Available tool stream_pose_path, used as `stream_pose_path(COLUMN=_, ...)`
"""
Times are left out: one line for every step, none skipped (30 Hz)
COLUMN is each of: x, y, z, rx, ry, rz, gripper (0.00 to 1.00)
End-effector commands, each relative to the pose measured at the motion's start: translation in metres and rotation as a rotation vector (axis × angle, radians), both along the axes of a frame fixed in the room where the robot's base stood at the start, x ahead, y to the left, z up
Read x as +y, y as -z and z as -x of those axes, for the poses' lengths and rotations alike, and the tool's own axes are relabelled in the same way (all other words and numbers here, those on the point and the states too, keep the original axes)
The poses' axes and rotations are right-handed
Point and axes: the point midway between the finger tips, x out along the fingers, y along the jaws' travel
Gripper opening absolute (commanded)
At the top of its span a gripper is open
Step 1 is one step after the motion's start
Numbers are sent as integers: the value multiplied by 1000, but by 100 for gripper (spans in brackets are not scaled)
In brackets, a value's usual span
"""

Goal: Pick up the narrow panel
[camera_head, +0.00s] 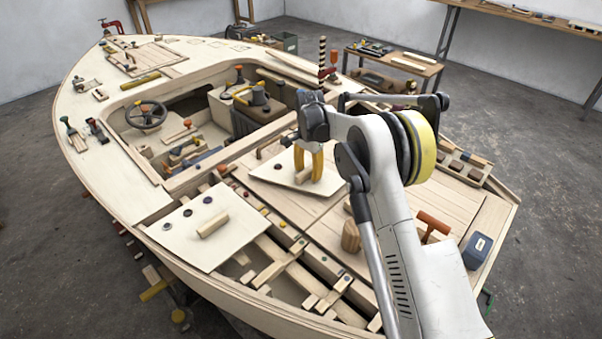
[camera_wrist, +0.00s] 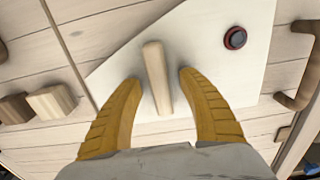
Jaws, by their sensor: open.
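A pale panel (camera_head: 272,175) lies on the plank deck below my gripper (camera_head: 308,174). It looks like the narrower of two pale panels in the head view. In the wrist view, the panel (camera_wrist: 215,62) carries an upright wooden bar handle (camera_wrist: 157,75) and a dark red round knob (camera_wrist: 235,38). My gripper (camera_wrist: 159,78) is open, with one yellow finger on each side of the handle and a visible gap to both. I cannot tell how far down the fingertips reach. The gripper hides part of the panel in the head view.
A larger pale panel (camera_head: 180,236) with a wooden block handle (camera_head: 213,225) lies at the left, beside open hull framing. A wooden cylinder (camera_head: 351,236), an orange-handled tool (camera_head: 433,224) and a blue box (camera_head: 477,250) stand on the deck at the right.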

Motion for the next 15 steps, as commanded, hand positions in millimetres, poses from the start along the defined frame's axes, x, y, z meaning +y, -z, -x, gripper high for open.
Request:
stream_pose_path(x=0, y=1, z=0, rx=0, ry=0, rz=0, gripper=47)
stream_pose_path(x=0, y=2, z=0, rx=0, ry=0, rz=0, gripper=47)
stream_pose_path(x=0, y=2, z=0, rx=0, ry=0, rz=0, gripper=47)
stream_pose_path(x=0, y=2, z=0, rx=0, ry=0, rz=0, gripper=47)
stream_pose_path(x=0, y=2, z=0, rx=0, ry=0, rz=0, gripper=47)
stream_pose_path(x=0, y=2, z=0, rx=0, ry=0, rz=0, gripper=47)
stream_pose_path(x=0, y=2, z=0, rx=0, ry=0, rz=0, gripper=47)
stream_pose_path(x=0, y=2, z=0, rx=0, ry=0, rz=0, gripper=47)
stream_pose_path(x=0, y=2, z=0, rx=0, ry=0, rz=0, gripper=47)
stream_pose_path(x=0, y=2, z=0, rx=0, ry=0, rz=0, gripper=47)
stream_pose_path(x=0, y=2, z=0, rx=0, ry=0, rz=0, gripper=47)
stream_pose_path(x=0, y=2, z=0, rx=0, ry=0, rz=0, gripper=47)
stream_pose_path(x=0, y=2, z=0, rx=0, ry=0, rz=0, gripper=39)
stream_pose_path(x=0, y=2, z=0, rx=0, ry=0, rz=0, gripper=30)
stream_pose_path(x=0, y=2, z=0, rx=0, ry=0, rz=0, gripper=18)
